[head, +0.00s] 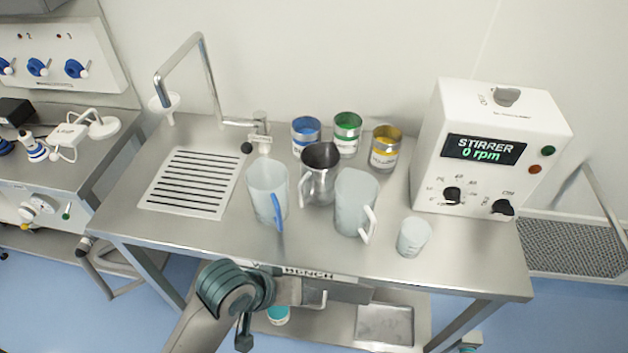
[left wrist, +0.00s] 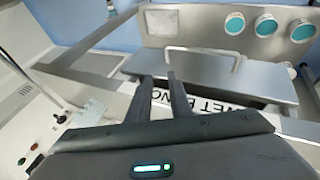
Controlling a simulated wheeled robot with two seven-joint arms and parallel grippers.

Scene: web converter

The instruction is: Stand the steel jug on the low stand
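The steel jug (head: 320,172) stands upright on the wet bench in the head view, its handle toward the left. A clear jug with a blue handle (head: 268,192) is at its left and a clear jug with a white handle (head: 356,203) at its front right. I cannot make out a clear low stand; a flat slatted plate (head: 192,184) lies at the bench's left. My left arm comes in below the bench's front edge. In the left wrist view my left gripper (left wrist: 157,75) is empty, its fingers apart. My right gripper is out of view.
Blue (head: 306,134), green (head: 347,134) and yellow (head: 385,147) tins stand behind the jugs. A white stirrer unit (head: 485,150) fills the bench's right end, with a small beaker (head: 413,237) in front. A bent tap (head: 203,80) rises behind the slatted plate.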

